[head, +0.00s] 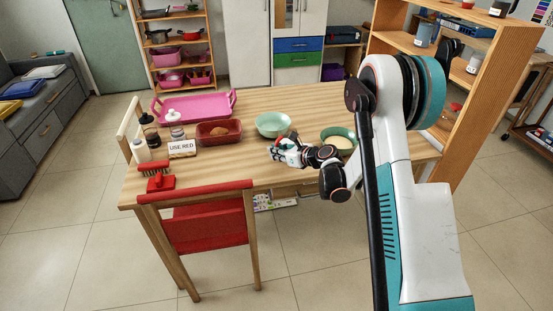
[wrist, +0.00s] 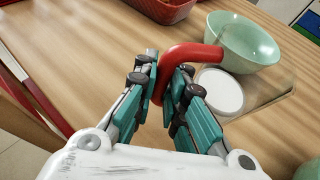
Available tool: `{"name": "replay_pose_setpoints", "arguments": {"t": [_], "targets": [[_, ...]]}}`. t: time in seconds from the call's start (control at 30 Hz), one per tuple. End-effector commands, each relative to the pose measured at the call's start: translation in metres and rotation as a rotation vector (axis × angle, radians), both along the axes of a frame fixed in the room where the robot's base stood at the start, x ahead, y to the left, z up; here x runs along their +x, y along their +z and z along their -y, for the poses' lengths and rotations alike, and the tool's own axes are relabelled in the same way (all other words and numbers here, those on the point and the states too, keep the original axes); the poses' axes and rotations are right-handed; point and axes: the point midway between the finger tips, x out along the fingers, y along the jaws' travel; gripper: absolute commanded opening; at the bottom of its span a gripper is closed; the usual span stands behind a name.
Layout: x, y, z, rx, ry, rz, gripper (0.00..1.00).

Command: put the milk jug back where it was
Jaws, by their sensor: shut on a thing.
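My gripper (head: 289,152) reaches over the front of the wooden table. In the wrist view my gripper (wrist: 168,88) is shut on the red handle (wrist: 190,54) of the milk jug. The jug's body looks clear, with a round white surface (wrist: 219,92) beside the right finger. In the head view the jug is mostly hidden by the gripper; only a little red shows there. I cannot tell whether its base touches the table.
A mint bowl (head: 272,124) stands just behind the jug, and a green bowl (head: 338,141) with pale contents is to the right. A red dish (head: 219,132), a "USE RED" sign (head: 182,148), bottles and a pink tray (head: 194,107) are left. A red chair (head: 205,230) stands in front.

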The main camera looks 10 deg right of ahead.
Motion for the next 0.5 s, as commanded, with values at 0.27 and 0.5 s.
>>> {"name": "replay_pose_setpoints", "arguments": {"t": [0.27,0.5], "targets": [[0.000,-0.023,0.000,0.000,0.000,0.000,0.00],[0.000,-0.024,0.000,0.000,0.000,0.000,0.00]]}}
